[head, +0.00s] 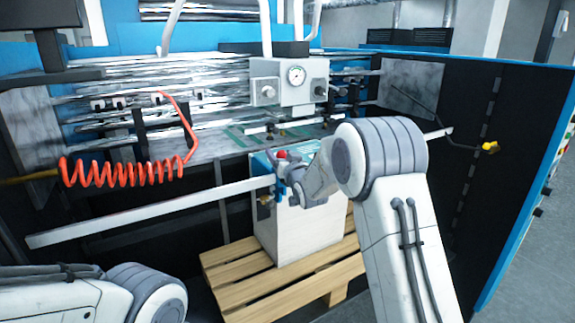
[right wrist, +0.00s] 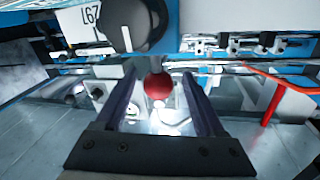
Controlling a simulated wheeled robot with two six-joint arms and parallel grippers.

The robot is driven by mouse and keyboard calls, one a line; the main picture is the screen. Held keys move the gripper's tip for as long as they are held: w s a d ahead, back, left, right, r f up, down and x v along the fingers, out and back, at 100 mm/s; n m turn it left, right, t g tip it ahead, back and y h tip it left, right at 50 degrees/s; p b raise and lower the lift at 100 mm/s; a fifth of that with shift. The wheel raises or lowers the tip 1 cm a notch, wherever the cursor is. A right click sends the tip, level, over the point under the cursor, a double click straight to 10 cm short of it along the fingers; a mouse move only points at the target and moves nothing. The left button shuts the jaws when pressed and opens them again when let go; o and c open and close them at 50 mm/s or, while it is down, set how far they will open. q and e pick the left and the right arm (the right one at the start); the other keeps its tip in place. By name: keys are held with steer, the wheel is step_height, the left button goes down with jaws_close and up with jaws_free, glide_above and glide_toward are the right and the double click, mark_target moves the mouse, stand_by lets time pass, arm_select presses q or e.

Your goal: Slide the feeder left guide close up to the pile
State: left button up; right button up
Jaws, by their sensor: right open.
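The pile (head: 297,228) is a tall white stack on a wooden pallet. The feeder left guide (head: 279,188) is a small blue and brass-coloured fitting on the white crossbar (head: 160,210), by the left side of the pile's top; my gripper partly hides it, and I cannot tell the gap. A red knob (head: 281,155) shows at the guide. My right gripper (head: 284,172) is at the guide. In the right wrist view the open jaws (right wrist: 160,80) stand either side of a red ball knob (right wrist: 158,87), with space on both sides. My left gripper is out of view.
The wooden pallet (head: 228,273) stands below the crossbar. A coiled red hose (head: 115,173) hangs at the left. A grey box with a gauge (head: 290,82) is above the pile. A dark side panel with a blue edge (head: 520,170) bounds the right.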

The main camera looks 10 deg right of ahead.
steer(key=s, duration=0.2)
steer(key=s+b, duration=0.1)
steer(key=s, duration=0.2)
steer(key=s+b, duration=0.1)
steer(key=s, duration=0.1)
steer(key=shift+s+d, duration=0.25)
steer(key=shift+d, duration=0.05)
steer(key=s+a+f+n+g+y, duration=0.1)
steer(key=s+a+f+n+g, duration=0.1)
steer(key=s+a+f+g, duration=0.5)
steer(key=s+a+f+n+g, duration=0.25)
steer(key=s+a, duration=0.55)
steer(key=s, duration=0.4)
steer(key=s+f+n+g, duration=0.2)
steer(key=s+f+g, duration=0.1)
steer(key=s, duration=1)
steer(key=s+d+f+n+g+h, duration=0.1)
steer(key=s+g, duration=0.4)
steer(key=s, duration=0.8)
steer(key=shift+s+f+n+h, duration=0.25)
steer(key=shift+f+n, duration=0.3)
steer(key=shift+f, duration=0.4)
steer(key=shift+w+g, duration=0.1)
steer(key=shift+g, duration=0.15)
